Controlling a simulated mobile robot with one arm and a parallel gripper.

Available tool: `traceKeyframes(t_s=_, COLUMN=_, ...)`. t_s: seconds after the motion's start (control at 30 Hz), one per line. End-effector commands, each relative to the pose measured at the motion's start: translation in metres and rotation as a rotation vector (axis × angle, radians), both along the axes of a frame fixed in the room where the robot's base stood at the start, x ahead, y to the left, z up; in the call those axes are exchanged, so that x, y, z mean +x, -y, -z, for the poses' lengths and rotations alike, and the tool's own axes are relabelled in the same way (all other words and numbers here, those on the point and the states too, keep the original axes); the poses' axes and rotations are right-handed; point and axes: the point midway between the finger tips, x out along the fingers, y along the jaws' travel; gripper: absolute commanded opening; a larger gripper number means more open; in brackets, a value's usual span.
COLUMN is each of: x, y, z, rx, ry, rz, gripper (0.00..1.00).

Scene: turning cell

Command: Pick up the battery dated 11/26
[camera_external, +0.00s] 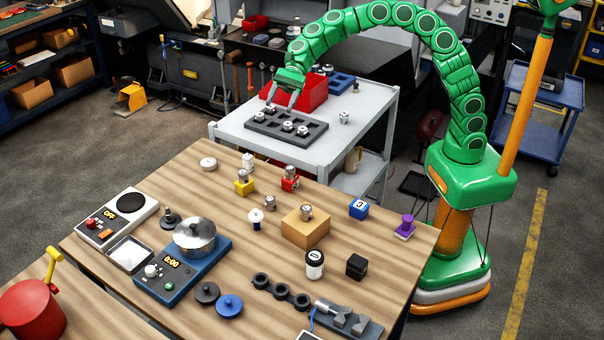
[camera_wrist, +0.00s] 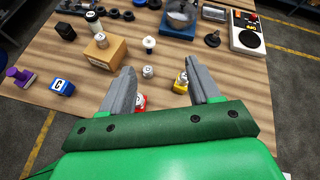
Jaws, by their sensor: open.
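My gripper (camera_external: 284,95) hangs over the dark tray on the grey bench; its jaws are apart and empty. The wrist view shows the gripper (camera_wrist: 160,66) with the wooden table far beyond its fingers. Several small silvery cylinders, seemingly batteries, stand about: one on a yellow block (camera_external: 243,187), one on a red block (camera_external: 289,185), one on a cardboard box (camera_external: 305,232), and a loose cylinder (camera_external: 270,202) on the wooden table, which shows between the fingers in the wrist view (camera_wrist: 148,72). More silvery pieces sit in the dark tray (camera_external: 262,127). No date is legible, so I cannot tell which is 11/26.
A red bin (camera_external: 312,92) stands behind the tray.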

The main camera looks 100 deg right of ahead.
Motion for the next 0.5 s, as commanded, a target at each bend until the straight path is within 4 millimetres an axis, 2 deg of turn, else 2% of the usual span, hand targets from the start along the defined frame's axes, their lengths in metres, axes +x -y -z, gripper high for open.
traceKeyframes(t_s=0.1, x=0.024, y=0.024, z=0.011, rx=0.065, ry=-0.036, rz=0.089, gripper=0.62)
traceKeyframes(t_s=0.2, x=0.037, y=0.038, z=0.014, rx=0.102, ry=-0.051, rz=0.142, gripper=0.62)
traceKeyframes(t_s=0.5, x=0.063, y=0.071, z=0.029, rx=0.186, ry=-0.094, rz=0.252, gripper=0.62)
